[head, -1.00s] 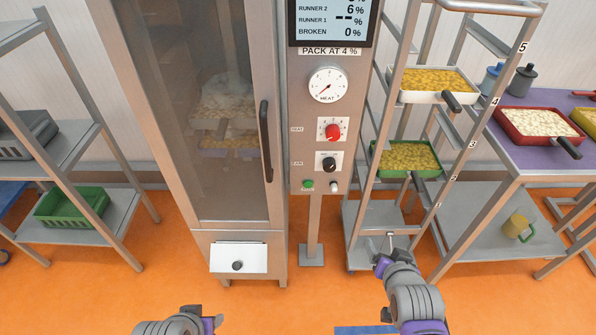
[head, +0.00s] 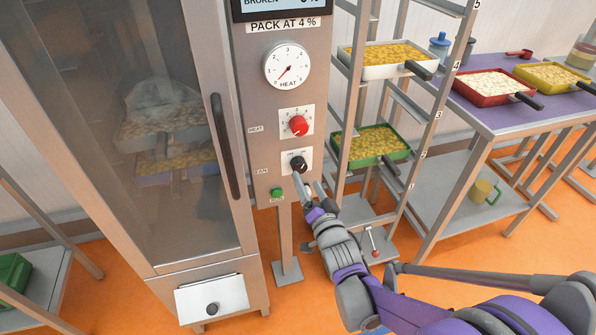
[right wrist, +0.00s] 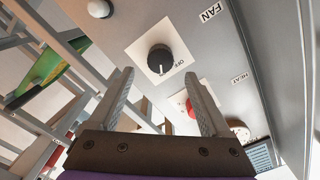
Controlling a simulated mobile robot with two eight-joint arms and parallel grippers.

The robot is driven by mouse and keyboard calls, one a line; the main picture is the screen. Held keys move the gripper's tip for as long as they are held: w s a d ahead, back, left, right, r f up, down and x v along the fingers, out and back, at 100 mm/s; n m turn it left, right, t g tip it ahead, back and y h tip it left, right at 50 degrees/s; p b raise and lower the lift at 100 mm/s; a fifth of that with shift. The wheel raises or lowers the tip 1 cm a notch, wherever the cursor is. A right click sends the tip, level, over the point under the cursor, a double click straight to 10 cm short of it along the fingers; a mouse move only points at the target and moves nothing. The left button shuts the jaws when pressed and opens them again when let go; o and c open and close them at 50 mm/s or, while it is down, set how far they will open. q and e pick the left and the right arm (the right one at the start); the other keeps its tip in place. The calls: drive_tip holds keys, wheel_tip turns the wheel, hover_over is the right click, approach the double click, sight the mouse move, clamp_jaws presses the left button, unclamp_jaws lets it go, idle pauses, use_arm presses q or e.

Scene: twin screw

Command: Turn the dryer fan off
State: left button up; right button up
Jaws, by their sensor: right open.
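The dryer (head: 198,258) is a tall metal cabinet with a glass door, and its control panel (head: 262,110) stands to the right of the door. The black fan knob (head: 299,163) sits low on the panel on a white plate. In the right wrist view the fan knob (right wrist: 160,58) lies just beyond the fingertips, with OFF printed beside it; its exact setting is unclear. My right gripper (head: 306,186) is open and empty just below and in front of the knob. In the right wrist view its fingers (right wrist: 158,76) stand apart, pointing toward the plate. My left gripper is not visible.
The red heat knob (head: 298,125) and heat dial (head: 287,65) are above the fan knob, and a green button (head: 277,194) is below it. A rack with a white tray (head: 388,72) and a green tray (head: 409,153) stands close on the right.

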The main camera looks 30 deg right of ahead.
sight(300, 169)
drive_tip(key=x, duration=0.6)
drive_tip(key=shift+w+a+b, duration=0.1)
drive_tip(key=shift+b, duration=0.25)
clamp_jaws()
drive_tip(key=shift+n, duration=0.4)
drive_tip(key=n, duration=0.4)
drive_tip(key=shift+n, duration=0.4)
drive_tip(key=n, duration=0.6)
drive_tip(key=shift+a, duration=0.1)
drive_tip(key=shift+n, duration=0.3)
